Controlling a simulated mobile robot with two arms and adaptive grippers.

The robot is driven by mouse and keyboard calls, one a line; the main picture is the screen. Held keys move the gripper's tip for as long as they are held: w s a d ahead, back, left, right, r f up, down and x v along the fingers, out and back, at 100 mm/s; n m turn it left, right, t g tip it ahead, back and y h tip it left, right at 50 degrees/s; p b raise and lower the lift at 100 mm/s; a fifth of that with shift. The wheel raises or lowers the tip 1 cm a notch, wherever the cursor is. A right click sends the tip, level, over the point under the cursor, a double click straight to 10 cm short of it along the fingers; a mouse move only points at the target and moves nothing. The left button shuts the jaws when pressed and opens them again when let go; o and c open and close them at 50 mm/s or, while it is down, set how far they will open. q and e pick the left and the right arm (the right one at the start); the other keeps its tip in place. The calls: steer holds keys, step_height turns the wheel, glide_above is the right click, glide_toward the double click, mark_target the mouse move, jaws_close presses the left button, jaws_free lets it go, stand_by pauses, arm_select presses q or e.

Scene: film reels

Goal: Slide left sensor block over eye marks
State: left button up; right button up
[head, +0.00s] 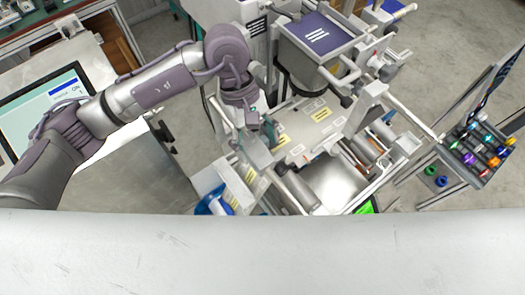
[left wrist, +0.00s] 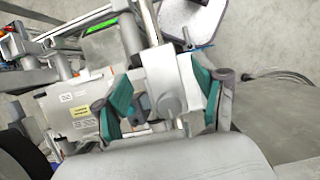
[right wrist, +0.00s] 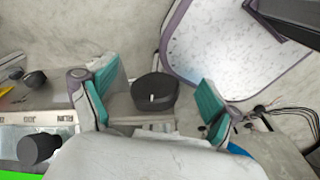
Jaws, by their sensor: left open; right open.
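My left gripper (head: 259,143) hangs over the left side of the machine in the head view. In the left wrist view its teal fingers (left wrist: 162,105) are apart. Between them shows a small dark grey block (left wrist: 140,106), probably the left sensor block, beside a round grey knob (left wrist: 172,103). I cannot tell whether either finger touches the block. No eye marks can be made out. My right gripper (right wrist: 160,100) shows only in its wrist view, open and empty. A black round knob (right wrist: 155,92) shows beyond and between its fingers.
The machine's pale deck (head: 310,120) carries yellow and white labels. Metal rollers (head: 365,148) and rails stand to its right. A screen (head: 48,105) is at the left. Bare floor lies between machine and rack.

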mark_target(263, 159)
arm_select(q)
steer(key=shift+p+x, duration=0.65)
steer(key=shift+x, duration=1.9)
jaws_close()
